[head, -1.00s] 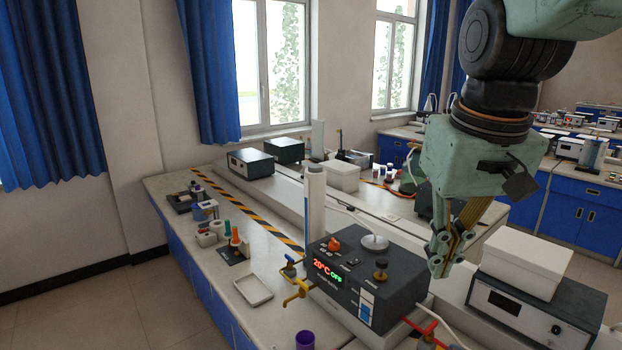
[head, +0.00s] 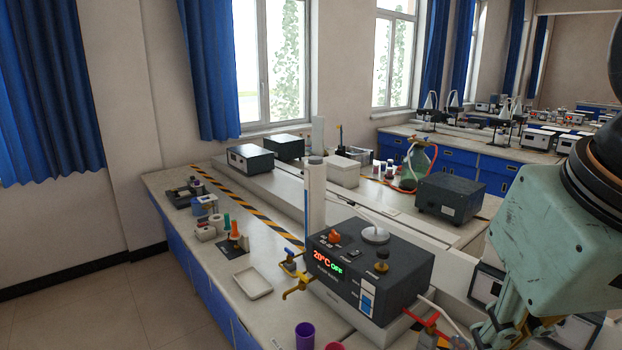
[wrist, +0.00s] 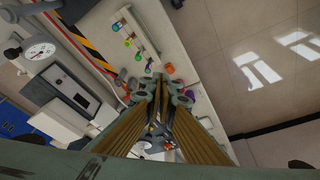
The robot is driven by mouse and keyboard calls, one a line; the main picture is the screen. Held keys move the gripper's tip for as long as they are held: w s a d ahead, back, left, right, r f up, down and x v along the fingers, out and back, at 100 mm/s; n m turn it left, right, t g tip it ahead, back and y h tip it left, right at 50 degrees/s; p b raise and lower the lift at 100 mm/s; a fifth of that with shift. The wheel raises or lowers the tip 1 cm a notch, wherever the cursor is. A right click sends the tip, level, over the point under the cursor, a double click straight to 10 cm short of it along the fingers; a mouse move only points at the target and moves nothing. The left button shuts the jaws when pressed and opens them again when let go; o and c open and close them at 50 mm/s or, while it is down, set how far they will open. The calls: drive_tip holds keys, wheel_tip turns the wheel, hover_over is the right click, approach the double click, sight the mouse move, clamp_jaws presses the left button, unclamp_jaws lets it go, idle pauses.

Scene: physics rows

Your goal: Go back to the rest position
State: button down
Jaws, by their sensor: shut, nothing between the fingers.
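My gripper (wrist: 161,84) is shut and empty in the wrist view, its fingertips together above the bench. In the head view my gripper (head: 520,338) is at the lower right, to the right of the dark heating device, with its fingertips partly cut off by the bottom edge. It holds nothing and looks clear of the device. The dark heating device (head: 345,285) has a red and green display reading 20°C OFF.
The bench (head: 215,262) carries a white tray (head: 252,283), a purple cup (head: 305,335), a tall white cylinder (head: 315,200) and yellow and red valves. A dark box (head: 449,198) stands behind. The floor (head: 130,300) to the left is free.

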drive_tip(key=shift+s+f, duration=0.45)
drive_tip(key=shift+s, duration=0.35)
drive_tip(key=shift+s+f, duration=0.4)
drive_tip(key=shift+s, duration=0.35)
drive_tip(key=c, duration=3.4)
unclamp_jaws()
